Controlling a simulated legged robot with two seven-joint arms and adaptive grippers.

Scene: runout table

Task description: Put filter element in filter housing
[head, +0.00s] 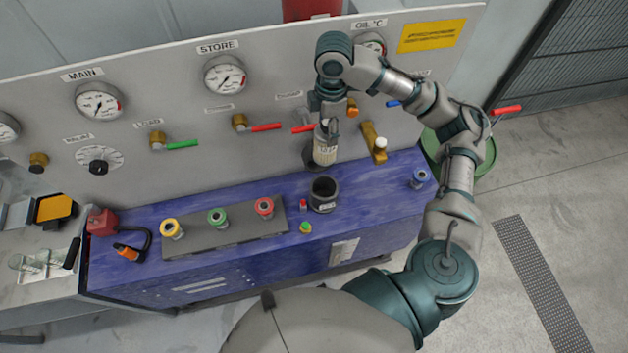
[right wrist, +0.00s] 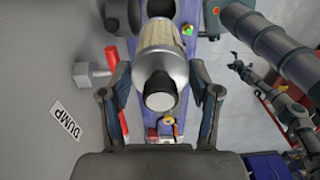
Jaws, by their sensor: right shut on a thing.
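The filter element (head: 325,147), a pale ribbed cylinder with a label, hangs roughly upright in my right gripper (head: 328,117), above the blue bench. In the right wrist view its pleated body (right wrist: 165,38), metal cap and dark end lie between the two fingers of my right gripper (right wrist: 160,88). The filter housing (head: 323,195) is a dark open cup with a label on the bench, below and apart from the element. Its dark opening shows partly at the top of the right wrist view (right wrist: 160,7). A jointed arm with a small dark gripper (right wrist: 241,72), seemingly my left, shows there; its jaws are unclear.
The gauge panel (head: 270,75) with red and green lever handles stands close behind the element. A grey rack (head: 240,232) with yellow, green and red fittings lies left of the housing. Small red and green parts sit beside the housing. A blue fitting (head: 420,179) stands at right.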

